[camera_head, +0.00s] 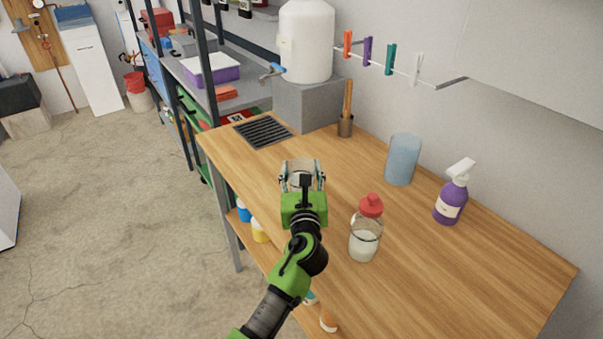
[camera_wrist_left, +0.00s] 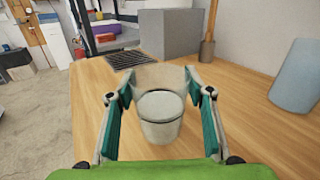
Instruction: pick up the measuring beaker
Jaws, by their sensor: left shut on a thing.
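The measuring beaker (camera_wrist_left: 160,133) is a clear, pale cup standing between the fingers in the left wrist view. In the head view its rim (camera_head: 300,167) shows just beyond my green left gripper (camera_head: 303,182), which hides most of it. My left gripper, also in the wrist view (camera_wrist_left: 160,100), is shut on the beaker, with a finger on each side. The beaker looks upright over the wooden worktop; I cannot tell whether its base touches the wood. My right gripper is not in view.
On the worktop (camera_head: 480,280) stand a red-capped jar (camera_head: 364,238), a blue cylinder (camera_head: 402,160), a purple spray bottle (camera_head: 452,195) and a wooden-handled tool (camera_head: 346,115). A dark grate (camera_head: 262,132) lies near the grey block (camera_head: 305,100). The right front of the worktop is clear.

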